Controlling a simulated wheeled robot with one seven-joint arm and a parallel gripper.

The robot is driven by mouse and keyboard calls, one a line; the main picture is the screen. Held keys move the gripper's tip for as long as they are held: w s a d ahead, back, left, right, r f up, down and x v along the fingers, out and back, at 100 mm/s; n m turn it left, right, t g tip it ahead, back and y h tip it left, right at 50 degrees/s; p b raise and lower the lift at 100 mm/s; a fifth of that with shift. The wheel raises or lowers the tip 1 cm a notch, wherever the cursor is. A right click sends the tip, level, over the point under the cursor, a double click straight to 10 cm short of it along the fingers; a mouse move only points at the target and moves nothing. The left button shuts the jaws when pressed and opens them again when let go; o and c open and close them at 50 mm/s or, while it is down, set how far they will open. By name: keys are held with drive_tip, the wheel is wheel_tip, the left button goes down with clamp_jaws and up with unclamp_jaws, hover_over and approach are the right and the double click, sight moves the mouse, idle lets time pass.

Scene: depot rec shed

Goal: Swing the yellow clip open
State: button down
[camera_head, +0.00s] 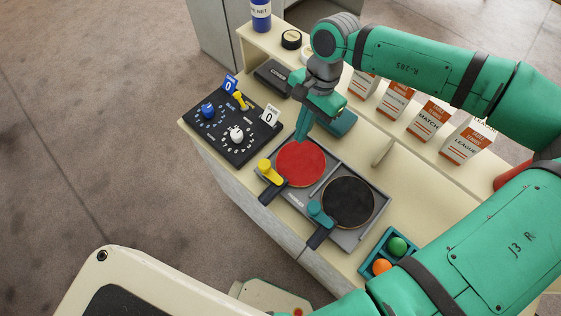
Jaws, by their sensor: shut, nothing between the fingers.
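The yellow clip (268,172) sits on the front left of a grey paddle holder (296,200), at the handle end of a red paddle (301,162). It lies across or beside the dark handle; I cannot tell which. My gripper (302,134) points down above the far edge of the red paddle, behind and to the right of the yellow clip and apart from it. Its fingers are together with nothing between them. A teal clip (318,212) sits by the handle of the black paddle (347,202) to the right.
A black scoreboard (232,129) with blue and white dials, number cards and a small yellow lever (239,99) stands at the left. Orange and white boxes (429,119) line the back shelf. A teal tray (366,268) holds green and orange balls. The bench front is clear.

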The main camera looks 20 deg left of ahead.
sight(271, 172)
drive_tip(key=x, duration=1)
drive_tip(key=shift+d+f, duration=0.1)
drive_tip(key=shift+f, duration=0.1)
drive_tip(key=s, duration=0.1)
drive_tip(key=s+a, duration=0.1)
drive_tip(key=s, duration=0.1)
drive_tip(key=shift+s+a+r, duration=0.1)
drive_tip(key=shift+a+r, duration=0.1)
drive_tip(key=shift+a, duration=0.2)
drive_tip(key=shift+s+a, duration=0.1)
drive_tip(key=shift+s, duration=0.15)
drive_tip(key=shift+s, duration=0.1)
